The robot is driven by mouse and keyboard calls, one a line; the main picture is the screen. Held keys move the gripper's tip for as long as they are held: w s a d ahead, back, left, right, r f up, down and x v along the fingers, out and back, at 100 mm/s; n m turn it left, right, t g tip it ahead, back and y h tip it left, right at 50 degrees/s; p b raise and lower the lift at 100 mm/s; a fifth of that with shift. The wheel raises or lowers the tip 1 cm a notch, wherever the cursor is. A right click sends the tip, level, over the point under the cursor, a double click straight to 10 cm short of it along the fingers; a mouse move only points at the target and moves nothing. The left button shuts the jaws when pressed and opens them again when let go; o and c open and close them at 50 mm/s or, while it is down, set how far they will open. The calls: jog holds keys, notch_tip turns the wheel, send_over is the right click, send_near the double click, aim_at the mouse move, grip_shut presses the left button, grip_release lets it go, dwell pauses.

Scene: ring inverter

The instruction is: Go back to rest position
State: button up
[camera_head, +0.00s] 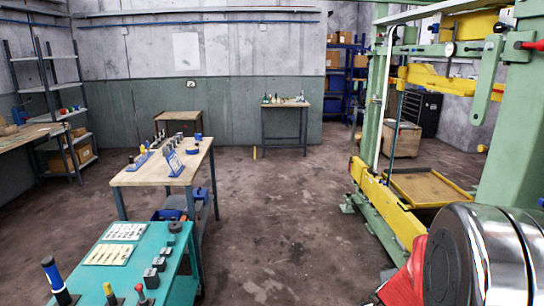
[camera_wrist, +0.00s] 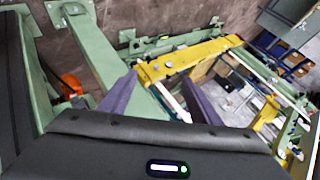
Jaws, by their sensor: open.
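My gripper (camera_wrist: 158,92) shows in the wrist view as two purple fingers spread well apart, with nothing between them. Beyond the fingers are a yellow beam (camera_wrist: 188,60) and the green frame (camera_wrist: 95,45) of a machine, seen tilted. I cannot tell how far the fingertips are from the beam. In the head view my arm's silver and red links fill the lower right corner, and the gripper itself is out of that view.
The green machine frame (camera_head: 373,110) with a yellow lower beam (camera_head: 392,208) stands at right, close to my arm. A teal bench (camera_head: 178,285) is at lower left, a wooden table (camera_head: 150,177) behind it. The floor (camera_head: 285,235) between is clear.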

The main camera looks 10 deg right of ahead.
jog(key=s+a+r+n+y, duration=0.25)
jog(key=a+n, duration=0.35)
jog(key=a, duration=0.4)
jog(key=s+a+r+n+y, duration=0.1)
jog(key=a+n+y, duration=0.35)
jog(key=a, duration=0.45)
jog(key=s+a+r+n+g, duration=0.1)
jog(key=s+a+r+n, duration=0.9)
jog(key=s+a+r, duration=0.2)
jog(key=shift+s+a, duration=0.25)
jog(key=shift+s, duration=0.9)
jog(key=shift+n, duration=0.25)
